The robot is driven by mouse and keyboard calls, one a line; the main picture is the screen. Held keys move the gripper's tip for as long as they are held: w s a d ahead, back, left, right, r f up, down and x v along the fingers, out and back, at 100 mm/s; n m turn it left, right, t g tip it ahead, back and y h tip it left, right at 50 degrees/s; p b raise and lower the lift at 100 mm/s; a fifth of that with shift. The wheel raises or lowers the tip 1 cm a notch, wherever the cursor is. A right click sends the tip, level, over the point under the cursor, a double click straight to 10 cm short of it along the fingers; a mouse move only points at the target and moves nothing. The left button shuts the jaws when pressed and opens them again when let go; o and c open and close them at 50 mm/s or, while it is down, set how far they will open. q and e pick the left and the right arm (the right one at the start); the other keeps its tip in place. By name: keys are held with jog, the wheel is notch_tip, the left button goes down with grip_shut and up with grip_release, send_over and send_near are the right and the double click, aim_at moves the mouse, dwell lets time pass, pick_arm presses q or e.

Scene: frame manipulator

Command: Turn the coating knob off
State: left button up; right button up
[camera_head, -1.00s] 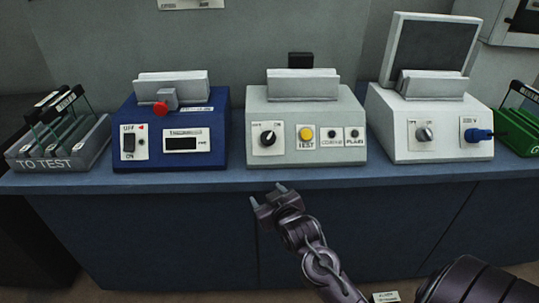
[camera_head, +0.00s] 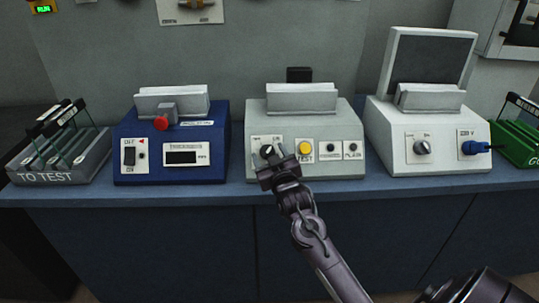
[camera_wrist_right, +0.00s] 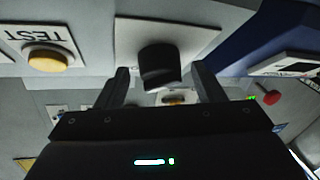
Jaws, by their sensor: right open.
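The black knob (camera_head: 267,151) sits on a white plate at the left of the pale grey middle box (camera_head: 335,115). Its lower part is hidden by my right gripper (camera_head: 275,163), so its exact setting is unclear. In the right wrist view the knob (camera_wrist_right: 160,65) stands between the two fingers of my right gripper (camera_wrist_right: 160,85). The fingers are open, with a gap on each side of it. The yellow TEST button (camera_head: 305,148) is just right of the knob, and it also shows in the right wrist view (camera_wrist_right: 47,58). My left gripper is not in view.
A blue box (camera_head: 220,140) with a red button (camera_head: 161,123) stands left of the middle box. A white box (camera_head: 380,140) with a knob and blue plug (camera_head: 475,147) stands right. A grey TO TEST rack (camera_head: 95,160) and a green rack (camera_head: 520,145) flank them on the blue bench (camera_head: 240,193).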

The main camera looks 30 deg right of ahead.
jog(key=c, duration=1)
jog(key=shift+r+n+y+p, duration=0.2)
jog(key=shift+n+y+p, duration=0.2)
jog(key=shift+n+p, duration=0.3)
jog(key=n+y+p, duration=0.1)
jog(key=n+p, duration=0.1)
jog(key=n+g+y+p, duration=0.1)
jog(key=n+y+p, duration=0.1)
jog(key=n+p, duration=0.1)
jog(key=n+y+p, duration=0.2)
jog(key=n, duration=0.1)
jog(key=shift+d+r+g, duration=0.3)
jog(key=shift+d+g, duration=0.05)
jog(key=shift+g, duration=0.05)
jog(key=n+g+y+p, duration=0.1)
jog(key=n, duration=0.1)
jog(key=n+p, duration=0.1)
jog(key=n, duration=0.1)
jog(key=shift+d+g+y, duration=0.1)
jog(key=shift+g+y, duration=0.3)
jog(key=shift+w+n+g+y+p, duration=0.15)
jog(key=shift+n+g+y+p, duration=0.25)
jog(key=shift+n+g+p, duration=0.65)
jog(key=shift+o, duration=0.2)
jog(key=shift+n+b, duration=0.35)
